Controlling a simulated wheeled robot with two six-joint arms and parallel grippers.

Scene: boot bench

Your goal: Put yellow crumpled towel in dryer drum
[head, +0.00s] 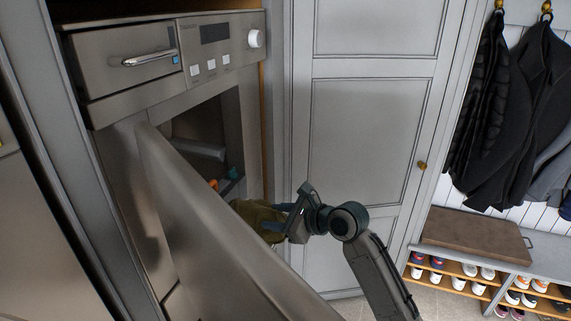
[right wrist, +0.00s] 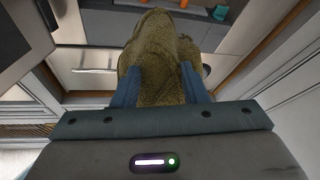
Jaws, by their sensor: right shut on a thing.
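The yellow crumpled towel (head: 258,213) looks olive-brown in the head view and is partly hidden behind the open dryer door and my gripper. My right gripper (head: 279,228) is shut on it, at the dryer opening. In the right wrist view the towel (right wrist: 160,62) bunches up between the two blue fingers (right wrist: 160,85). The dryer (head: 226,130) has its door (head: 190,205) swung open toward me. The dark drum opening (head: 200,135) is partly hidden by the door. My left gripper does not show.
Small orange (head: 213,184) and teal (head: 232,173) items lie inside the dryer opening. A grey cabinet (head: 370,120) stands right of the dryer.

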